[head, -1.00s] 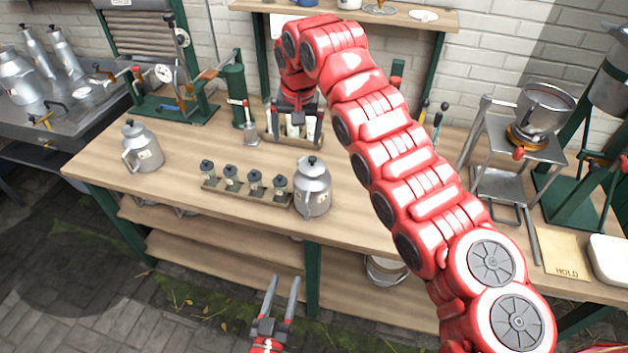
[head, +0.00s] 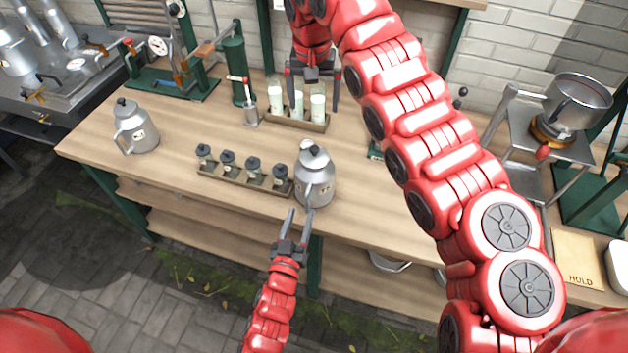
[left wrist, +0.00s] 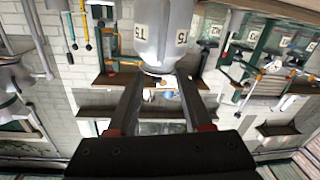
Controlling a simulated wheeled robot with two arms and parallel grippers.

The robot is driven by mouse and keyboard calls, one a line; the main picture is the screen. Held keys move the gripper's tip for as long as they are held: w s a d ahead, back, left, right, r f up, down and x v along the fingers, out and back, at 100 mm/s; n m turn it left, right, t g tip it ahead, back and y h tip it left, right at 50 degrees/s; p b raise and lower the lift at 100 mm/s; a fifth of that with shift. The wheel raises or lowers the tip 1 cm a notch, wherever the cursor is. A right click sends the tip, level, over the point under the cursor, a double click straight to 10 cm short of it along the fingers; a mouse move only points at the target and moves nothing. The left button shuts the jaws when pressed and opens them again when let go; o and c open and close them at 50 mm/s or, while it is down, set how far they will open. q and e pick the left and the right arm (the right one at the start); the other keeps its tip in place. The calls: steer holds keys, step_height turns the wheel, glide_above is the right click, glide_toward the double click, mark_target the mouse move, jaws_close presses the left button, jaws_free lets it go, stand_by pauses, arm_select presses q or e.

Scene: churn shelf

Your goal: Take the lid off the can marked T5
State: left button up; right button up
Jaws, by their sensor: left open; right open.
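The metal can (head: 315,188) with spout and handle stands upright near the bench's front edge in the head view; its lid (head: 313,158) with a dark knob is on top. In the left wrist view the can (left wrist: 160,35) carries T5 labels, seen upside down. My left gripper (head: 300,211) is open, its fingertips in front of the can's lower body; whether they touch it I cannot tell. In the left wrist view the open fingers (left wrist: 158,78) point at the can. My right gripper (head: 312,92) is open above a rack of pale vials (head: 299,105) at the back.
A similar can (head: 138,130) stands at the bench's left. A rack of small dark-capped jars (head: 243,178) lies just left of the T5 can. A green press (head: 175,75) and a burner stand with a pot (head: 572,110) are farther off. My right arm crosses the bench's right side.

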mark_target(306, 197)
arm_select(q)
steer(key=x, duration=0.8)
jaws_close()
stand_by(1.3)
